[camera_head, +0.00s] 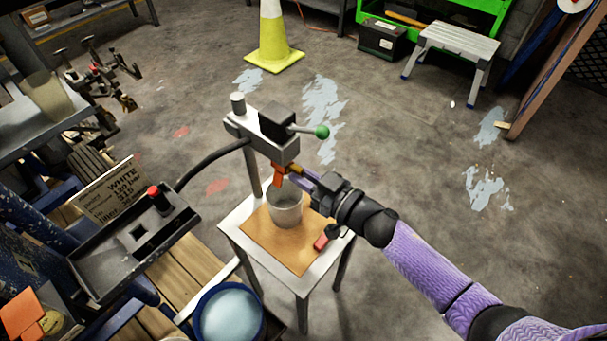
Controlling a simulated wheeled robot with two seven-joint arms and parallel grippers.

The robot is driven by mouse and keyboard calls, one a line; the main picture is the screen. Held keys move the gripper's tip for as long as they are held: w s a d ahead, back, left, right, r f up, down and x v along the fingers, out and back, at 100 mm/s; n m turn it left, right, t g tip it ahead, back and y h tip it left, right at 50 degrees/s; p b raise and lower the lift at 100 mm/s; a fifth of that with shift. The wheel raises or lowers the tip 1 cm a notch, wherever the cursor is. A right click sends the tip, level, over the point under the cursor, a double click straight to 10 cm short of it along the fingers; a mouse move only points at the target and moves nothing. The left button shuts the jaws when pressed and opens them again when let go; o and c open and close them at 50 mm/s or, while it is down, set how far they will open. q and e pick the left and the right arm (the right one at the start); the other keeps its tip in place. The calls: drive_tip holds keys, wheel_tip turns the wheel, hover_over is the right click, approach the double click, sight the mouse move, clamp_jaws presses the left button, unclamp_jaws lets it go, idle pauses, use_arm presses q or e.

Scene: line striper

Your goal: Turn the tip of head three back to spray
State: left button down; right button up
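A spray head (276,148), a grey block with a black box on top, is held on a post above a small stand. A lever with a green ball knob (321,132) sticks out to its right. An orange tip (278,176) hangs below the head, over a grey cup (285,208). My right gripper (290,175) reaches in from the right, with its fingers at the orange tip. I cannot tell whether they are closed on it. The tip's far side and its opening are hidden. No number shows on the head. My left gripper is out of view.
The cup stands on a brown board on the stand (303,292), with a small red object (321,241) beside it. A black hose runs left to a tray with a red knob (154,192), near a "WHITE 120 bar" sign (110,193). A blue bucket (230,315) is in front.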

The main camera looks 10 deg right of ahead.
clamp_jaws()
drive_tip(key=shift+r+m+p, duration=0.25)
drive_tip(key=shift+m+p, duration=0.55)
drive_tip(key=shift+m, duration=0.4)
drive_tip(key=m+p, duration=0.1)
drive_tip(key=m, duration=0.3)
drive_tip(key=shift+m+p, duration=0.3)
drive_tip(key=shift+f+m, duration=0.1)
drive_tip(key=shift+m, duration=0.7)
drive_tip(key=shift+f+m, duration=0.1)
drive_tip(key=shift+m, duration=0.2)
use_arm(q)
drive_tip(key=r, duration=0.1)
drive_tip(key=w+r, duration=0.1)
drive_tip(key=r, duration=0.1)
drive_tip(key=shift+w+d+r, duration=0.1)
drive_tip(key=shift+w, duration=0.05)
